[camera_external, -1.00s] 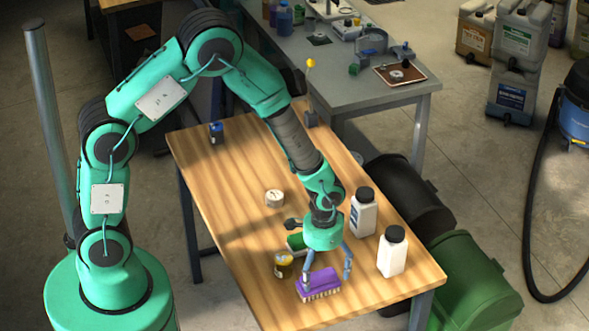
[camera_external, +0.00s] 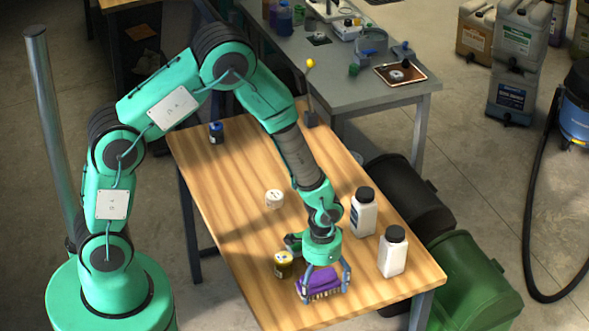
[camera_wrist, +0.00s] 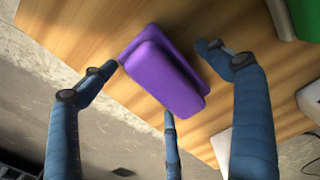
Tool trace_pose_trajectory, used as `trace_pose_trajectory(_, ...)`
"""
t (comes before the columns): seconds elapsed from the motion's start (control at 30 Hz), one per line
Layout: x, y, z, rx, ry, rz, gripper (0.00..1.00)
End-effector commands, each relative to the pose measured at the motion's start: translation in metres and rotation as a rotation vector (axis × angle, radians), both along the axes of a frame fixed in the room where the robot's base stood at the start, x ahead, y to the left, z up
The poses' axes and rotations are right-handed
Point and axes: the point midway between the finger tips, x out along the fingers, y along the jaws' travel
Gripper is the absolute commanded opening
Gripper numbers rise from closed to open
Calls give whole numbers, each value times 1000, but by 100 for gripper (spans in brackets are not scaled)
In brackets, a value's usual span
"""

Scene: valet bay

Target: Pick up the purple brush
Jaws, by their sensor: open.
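The purple brush (camera_external: 319,284) lies bristles down on the wooden table near its front edge. It also shows from above in the wrist view (camera_wrist: 165,72), slanting across the upper middle. My gripper (camera_external: 324,285) is lowered over the brush, with blue fingers on its left and right sides. In the wrist view my gripper (camera_wrist: 160,85) is open, with three fingers spread around the brush. Gaps show between the brush and the left and right fingers there. The lower middle fingertip is close to the brush's edge; I cannot tell whether it touches.
A yellow-labelled jar (camera_external: 283,264) stands just left of the brush. Two white bottles with dark caps (camera_external: 363,212) (camera_external: 393,252) stand to the right. A white round tin (camera_external: 274,198) is farther back. The table's left middle (camera_external: 220,190) is clear.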

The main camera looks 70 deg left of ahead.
Motion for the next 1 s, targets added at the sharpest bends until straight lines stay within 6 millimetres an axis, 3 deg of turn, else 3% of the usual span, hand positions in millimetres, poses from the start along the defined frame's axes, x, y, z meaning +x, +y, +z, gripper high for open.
trace_pose_trajectory(0.53, 0, 0, 0, 0, 0, 0, 89)
trace_pose_trajectory(0.8, 0, 0, 0, 0, 0, 0, 37)
trace_pose_trajectory(1.0, 0, 0, 0, 0, 0, 0, 37)
